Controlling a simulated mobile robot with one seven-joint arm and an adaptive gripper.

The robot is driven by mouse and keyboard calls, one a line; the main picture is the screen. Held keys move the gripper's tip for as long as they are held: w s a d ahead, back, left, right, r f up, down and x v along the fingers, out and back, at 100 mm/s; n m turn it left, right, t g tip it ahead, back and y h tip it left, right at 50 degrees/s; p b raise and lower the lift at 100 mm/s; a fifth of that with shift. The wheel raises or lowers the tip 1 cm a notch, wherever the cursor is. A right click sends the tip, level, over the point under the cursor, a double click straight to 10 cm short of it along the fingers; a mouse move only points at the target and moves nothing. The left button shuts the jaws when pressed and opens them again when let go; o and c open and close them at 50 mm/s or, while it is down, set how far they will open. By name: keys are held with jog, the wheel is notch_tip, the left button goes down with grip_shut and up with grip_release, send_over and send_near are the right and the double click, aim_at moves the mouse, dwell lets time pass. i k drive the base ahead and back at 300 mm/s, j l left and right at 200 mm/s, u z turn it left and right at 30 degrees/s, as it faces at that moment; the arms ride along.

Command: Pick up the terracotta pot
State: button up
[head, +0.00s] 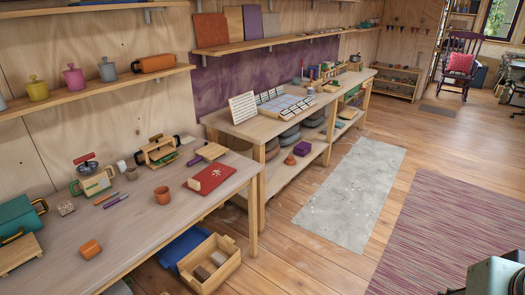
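A small terracotta pot (162,195) stands upright on the near wooden table (180,224), left of a red board or book (211,178). A brighter orange rounded object (90,249) lies nearer the front of the same table; I cannot tell if it is a pot or a cup. My gripper is not in view. A grey part at the bottom right corner seems to be mine.
Pens (115,200), a jar-like device (92,180) and a teal case (18,218) share the table. A wooden crate (226,266) stands on the floor at its right end. A grey mat (352,192) and a striped rug (440,225) lie on clear floor.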

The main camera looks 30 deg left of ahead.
aim_at(162, 194)
jog(key=u, duration=2.25)
jog(key=i+l+u, duration=0.2)
jog(key=u, duration=0.15)
jog(key=i+l+u, duration=0.35)
jog(key=i+l, duration=0.2)
jog(key=i+l+u, duration=0.15)
jog(key=l, duration=0.3)
jog(key=i+l, duration=0.25)
jog(key=i+l+u, duration=0.1)
jog(key=l, duration=0.35)
jog(key=i, duration=0.1)
